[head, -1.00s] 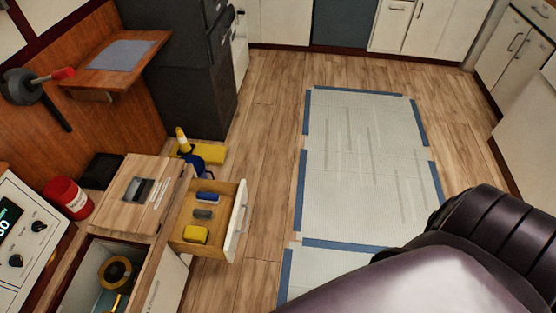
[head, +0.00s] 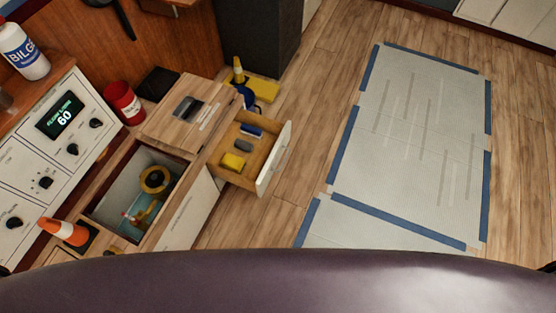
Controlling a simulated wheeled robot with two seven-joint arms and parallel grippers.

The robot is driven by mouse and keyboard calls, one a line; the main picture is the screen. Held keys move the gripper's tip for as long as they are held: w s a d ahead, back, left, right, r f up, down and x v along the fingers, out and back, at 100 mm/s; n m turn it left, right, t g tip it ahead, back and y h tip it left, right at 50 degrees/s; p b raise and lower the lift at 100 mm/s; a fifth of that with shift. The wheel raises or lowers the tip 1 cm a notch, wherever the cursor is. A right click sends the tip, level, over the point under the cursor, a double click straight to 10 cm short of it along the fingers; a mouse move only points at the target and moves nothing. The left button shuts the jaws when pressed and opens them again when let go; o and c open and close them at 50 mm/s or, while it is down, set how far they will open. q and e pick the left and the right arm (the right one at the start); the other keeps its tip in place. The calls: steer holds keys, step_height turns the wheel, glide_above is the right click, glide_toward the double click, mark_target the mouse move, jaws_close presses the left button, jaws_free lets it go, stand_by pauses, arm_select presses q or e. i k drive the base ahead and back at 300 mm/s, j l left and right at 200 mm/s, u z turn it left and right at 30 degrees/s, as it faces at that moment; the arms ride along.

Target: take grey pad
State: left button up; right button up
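A small grey pad (head: 242,146) lies in the open wooden drawer (head: 262,178). It sits between a blue pad (head: 251,130) on its far side and a yellow block (head: 233,161) on its near side. Neither of my grippers shows in the head view. A large dark purple rounded part, which looks like mine, fills the bottom of the picture.
Left of the drawer is an open bin (head: 110,207) holding a yellow ring (head: 155,179). A red can (head: 124,103), an orange cone (head: 66,232) and a control panel (head: 60,150) stand further left. The taped floor sheet (head: 425,115) is clear.

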mark_target(239, 144)
steer(key=u, duration=0.4)
steer(key=i+l+u, duration=0.15)
steer(key=l+u, duration=0.15)
steer(key=u, duration=0.15)
steer(key=i+l+u, duration=0.1)
steer(key=l+u, duration=0.2)
steer(key=u, duration=0.2)
steer(key=l+u, duration=0.45)
steer(key=i+j, duration=0.05)
